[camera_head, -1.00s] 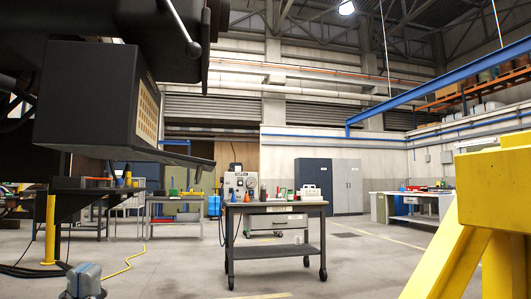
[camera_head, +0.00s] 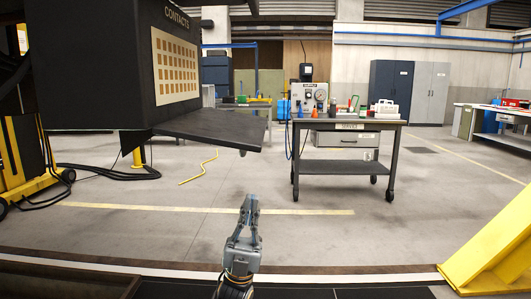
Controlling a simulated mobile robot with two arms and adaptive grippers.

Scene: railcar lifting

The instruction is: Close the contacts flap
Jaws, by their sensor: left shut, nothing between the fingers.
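The black contacts box (camera_head: 95,80) fills the upper left of the head view, with "CONTACTS" lettered on its face and a tan panel of contacts (camera_head: 176,66) showing. Its dark contacts flap (camera_head: 212,126) hangs open, sticking out to the right from the box's lower edge, close to level. My left gripper (camera_head: 250,203) is at the lower middle, pointing up, with its fingers together and empty. It is below the flap in the picture and apart from it. My right gripper is not in view.
A wheeled service cart (camera_head: 345,124) with bottles and a gauge panel stands behind on the right. A yellow beam (camera_head: 490,245) slants at lower right. A dark ledge edge (camera_head: 350,268) runs along the bottom.

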